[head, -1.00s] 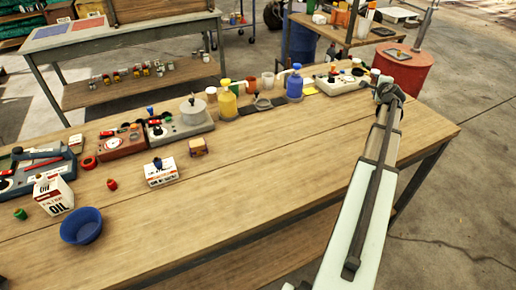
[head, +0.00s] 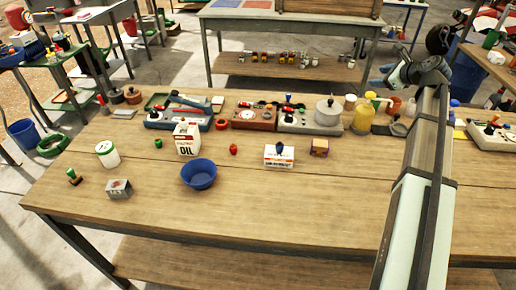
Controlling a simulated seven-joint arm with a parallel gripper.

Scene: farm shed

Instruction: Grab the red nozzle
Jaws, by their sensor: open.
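A small red piece (head: 233,149), which looks like the red nozzle, stands on the wooden workbench (head: 300,215), right of the oil carton (head: 187,138) and behind the blue bowl (head: 199,174). A similar green piece (head: 158,143) stands left of the carton. My gripper (head: 384,80) is at the far end of my arm, beyond the bench's back edge, well to the right of the red piece. It is open, small and partly hidden by my wrist. Nothing shows in it.
A white box (head: 279,157) and a small brown block (head: 319,148) stand right of the red piece. Devices, a pot (head: 328,111) and a yellow bottle (head: 363,117) line the back. A white jar (head: 107,154) and a metal block (head: 119,189) stand left. The bench front is clear.

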